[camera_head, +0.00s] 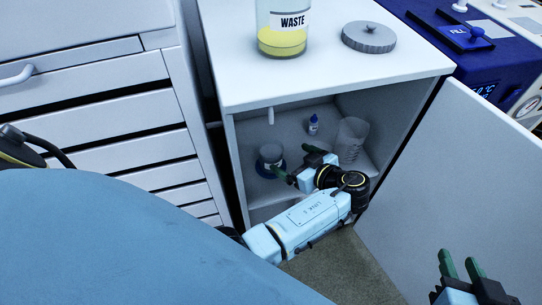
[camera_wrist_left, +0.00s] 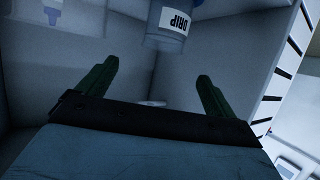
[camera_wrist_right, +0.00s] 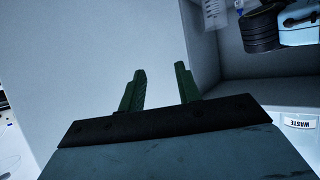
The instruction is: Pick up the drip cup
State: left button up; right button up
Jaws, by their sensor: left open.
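The drip cup (camera_head: 269,153), a small greyish cup, stands on the shelf at the left inside the open cabinet in the head view. In the left wrist view it shows at the top with an upside-down DRIP label (camera_wrist_left: 175,19), beyond my fingertips. My left gripper (camera_head: 296,160) reaches into the cabinet just right of the cup; its green fingers (camera_wrist_left: 158,70) are spread with nothing between them. My right gripper (camera_head: 461,266) is at the lower right by the cabinet door, fingers apart and empty in the right wrist view (camera_wrist_right: 160,72).
A small blue-capped bottle (camera_head: 313,125) and a clear beaker (camera_head: 350,138) stand on the same shelf. The WASTE jar (camera_head: 281,42) and a grey lid (camera_head: 369,37) are on the cabinet top (camera_head: 310,78). The open door (camera_head: 455,170) lies right; drawers (camera_head: 110,110) lie left.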

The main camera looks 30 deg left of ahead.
pick_arm(q)
jog(key=b, duration=0.2)
send_near(264, 144)
jog(key=x, duration=0.3)
jog(key=shift+w, duration=0.1)
jog(key=b+x, duration=0.1)
jog(key=x, duration=0.3)
jog(key=shift+a+f, duration=0.25)
jog(key=shift+f, duration=0.05)
jog(key=shift+a+f, duration=0.1)
jog(key=shift+a, duration=0.2)
pick_arm(e)
jog(key=a+r+t+y, duration=0.3)
jog(key=r+t, duration=0.6)
jog(key=r, duration=0.5)
jog(key=shift+w+t, duration=0.4)
jog(key=shift+w, duration=0.05)
pick_arm(q)
jog(key=c, duration=1.2)
jog(key=shift+w, duration=0.1)
jog(key=shift+c, duration=0.3)
pick_arm(e)
jog(key=shift+w+f, duration=0.1)
jog(key=shift+f, duration=0.05)
